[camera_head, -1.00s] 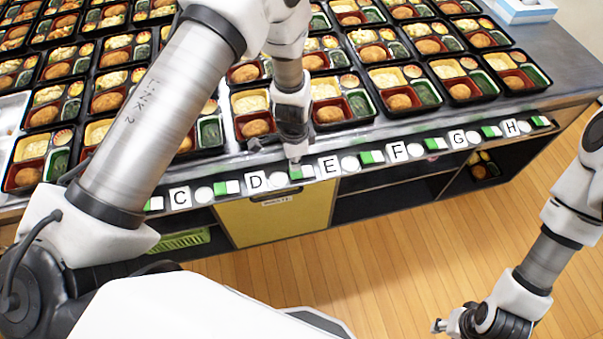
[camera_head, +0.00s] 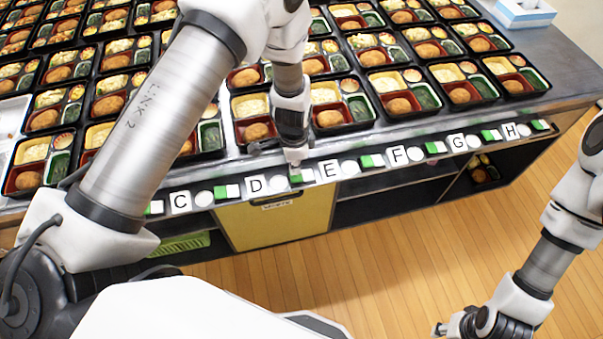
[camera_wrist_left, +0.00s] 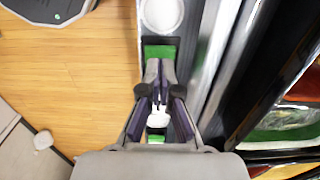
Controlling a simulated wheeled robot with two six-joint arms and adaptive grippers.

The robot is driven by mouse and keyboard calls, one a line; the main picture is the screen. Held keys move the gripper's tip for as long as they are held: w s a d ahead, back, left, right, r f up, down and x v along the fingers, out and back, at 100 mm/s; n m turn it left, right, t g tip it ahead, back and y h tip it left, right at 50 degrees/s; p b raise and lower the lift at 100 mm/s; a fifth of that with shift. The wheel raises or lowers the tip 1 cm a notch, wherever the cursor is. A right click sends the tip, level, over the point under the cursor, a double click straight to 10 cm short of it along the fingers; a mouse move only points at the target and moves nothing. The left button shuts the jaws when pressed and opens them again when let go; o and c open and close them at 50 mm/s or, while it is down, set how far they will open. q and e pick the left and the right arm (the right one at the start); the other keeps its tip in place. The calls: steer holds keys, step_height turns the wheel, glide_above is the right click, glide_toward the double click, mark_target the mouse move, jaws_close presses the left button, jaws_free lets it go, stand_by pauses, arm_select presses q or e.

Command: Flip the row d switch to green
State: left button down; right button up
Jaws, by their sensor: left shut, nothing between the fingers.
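The row d switch (camera_head: 307,176) sits on the counter's front strip, between the round disc right of the D label (camera_head: 254,186) and the E label. Its green part shows on the left and its white part on the right. My left gripper (camera_head: 295,164) is shut and empty, pointing down at this switch. In the left wrist view, the shut fingertips (camera_wrist_left: 160,70) are right at the edge of the switch's green part (camera_wrist_left: 160,52) and cover what lies beyond; contact cannot be told. My right gripper (camera_head: 462,326) hangs low at the bottom right, away from the counter.
Other switches, such as row c's (camera_head: 227,191) and row e's (camera_head: 372,161), line the same strip with lettered labels. Bento trays (camera_head: 399,105) fill the counter behind it. A yellow panel (camera_head: 270,222) is below. The wooden floor (camera_head: 390,260) in front is clear.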

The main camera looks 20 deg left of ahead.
arm_select(q)
steer(key=shift+f+b, duration=0.85)
steer(key=shift+f, duration=0.4)
stand_by(0.8)
step_height(320, 180, up, 7)
steer(key=p, duration=0.6)
steer(key=shift+r, duration=0.1)
stand_by(0.3)
